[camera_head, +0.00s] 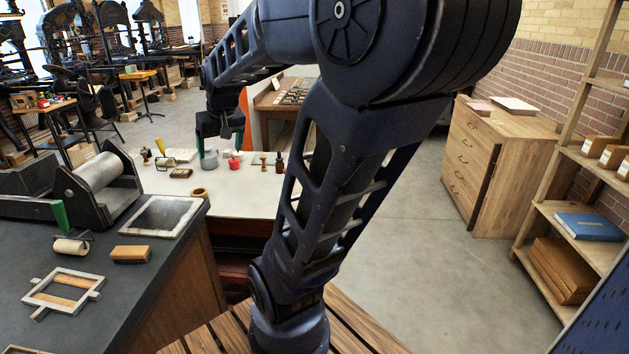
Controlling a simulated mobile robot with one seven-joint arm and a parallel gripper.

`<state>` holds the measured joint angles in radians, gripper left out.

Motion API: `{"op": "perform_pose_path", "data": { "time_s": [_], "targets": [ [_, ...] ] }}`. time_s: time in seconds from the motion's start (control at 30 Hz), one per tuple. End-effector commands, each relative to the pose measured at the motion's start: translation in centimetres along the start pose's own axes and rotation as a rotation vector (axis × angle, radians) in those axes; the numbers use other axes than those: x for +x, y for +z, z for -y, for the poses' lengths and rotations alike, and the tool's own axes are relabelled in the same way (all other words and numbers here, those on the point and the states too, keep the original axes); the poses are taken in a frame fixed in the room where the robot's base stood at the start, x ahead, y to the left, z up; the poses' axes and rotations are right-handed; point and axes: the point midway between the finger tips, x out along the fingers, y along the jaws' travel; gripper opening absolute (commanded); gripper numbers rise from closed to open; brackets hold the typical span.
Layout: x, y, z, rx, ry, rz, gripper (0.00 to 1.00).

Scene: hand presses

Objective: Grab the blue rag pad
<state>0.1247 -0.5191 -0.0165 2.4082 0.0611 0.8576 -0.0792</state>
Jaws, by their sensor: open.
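My gripper (219,138) hangs, fingers down and open, above the far part of the pale worktable (265,205). A small grey-blue round object (209,160) is just below it on the table; whether this is the blue rag pad or a container, I cannot tell. No other blue pad stands out on the table. I cannot tell whether the gripper touches the object. My arm crosses the middle of the view and hides part of the table's right side.
A red-topped item (234,162), a dark bottle (279,163) and a wooden ring (199,193) stand on the pale table. A dark counter (125,270) with a roller press (100,178) is at left. A drawer cabinet (492,165) and shelves stand right; the floor between is clear.

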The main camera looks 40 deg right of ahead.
Motion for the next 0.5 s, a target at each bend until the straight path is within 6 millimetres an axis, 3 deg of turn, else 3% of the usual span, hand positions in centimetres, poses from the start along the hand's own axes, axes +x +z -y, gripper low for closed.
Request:
{"op": "perform_pose_path", "data": {
  "time_s": [0.2, 0.5],
  "targets": [
    [2.7, -5.5, -3.5, 0.066, 0.009, 0.002, 0.82],
    [7.4, -12.0, -9.8, 0.153, 0.030, -0.006, 0.82]
  ]
}}
